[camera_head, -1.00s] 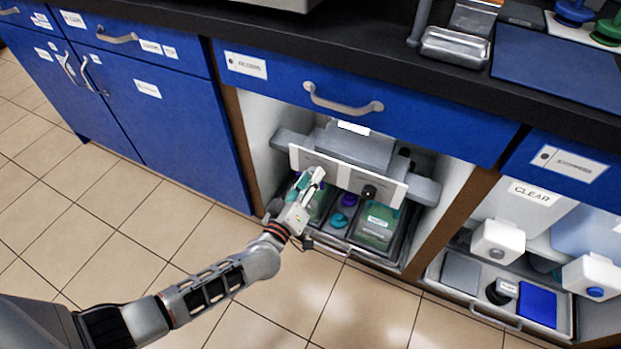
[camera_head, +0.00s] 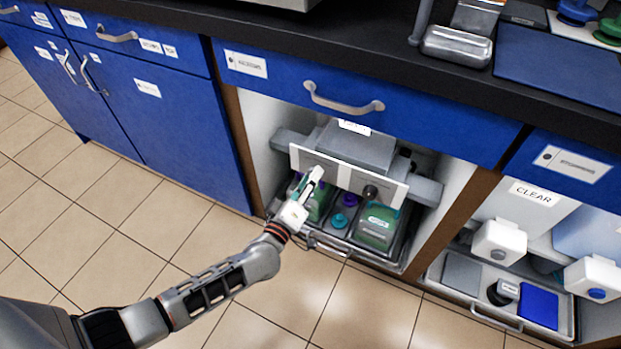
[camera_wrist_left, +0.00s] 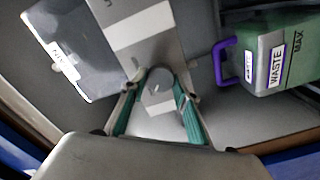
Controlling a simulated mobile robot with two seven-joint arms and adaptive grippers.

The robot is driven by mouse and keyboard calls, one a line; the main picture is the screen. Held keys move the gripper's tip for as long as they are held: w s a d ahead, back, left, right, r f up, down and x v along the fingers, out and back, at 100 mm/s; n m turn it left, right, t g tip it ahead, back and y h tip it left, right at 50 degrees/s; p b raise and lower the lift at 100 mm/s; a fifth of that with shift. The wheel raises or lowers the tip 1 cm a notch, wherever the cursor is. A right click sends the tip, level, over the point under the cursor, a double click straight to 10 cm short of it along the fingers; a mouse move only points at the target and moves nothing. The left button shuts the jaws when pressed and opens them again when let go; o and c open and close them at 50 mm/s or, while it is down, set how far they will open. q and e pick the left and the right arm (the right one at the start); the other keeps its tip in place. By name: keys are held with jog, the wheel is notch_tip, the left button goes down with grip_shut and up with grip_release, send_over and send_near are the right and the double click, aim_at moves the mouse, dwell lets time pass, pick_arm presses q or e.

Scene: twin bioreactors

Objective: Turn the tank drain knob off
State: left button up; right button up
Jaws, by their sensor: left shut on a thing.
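My left gripper (camera_head: 313,184) reaches into the open bay under the counter, at the left half of the white panel (camera_head: 345,173). In the left wrist view its teal fingers (camera_wrist_left: 158,108) are shut on a round grey knob (camera_wrist_left: 157,90), one finger on each side. In the head view this knob is hidden behind the gripper. A second, dark knob (camera_head: 370,192) shows on the right half of the panel, free of the gripper. My right gripper is not in view.
A green waste container (camera_wrist_left: 272,62) with a purple handle stands beside the knob. Below the panel, a tray (camera_head: 333,246) holds green containers (camera_head: 378,226) and small coloured caps. The drawer handle (camera_head: 343,100) juts out above. The tiled floor (camera_head: 150,230) in front is clear.

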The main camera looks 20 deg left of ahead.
pick_arm(q)
jog(key=o, duration=1.1)
jog(key=s, duration=1.2)
jog(key=shift+a, duration=0.2)
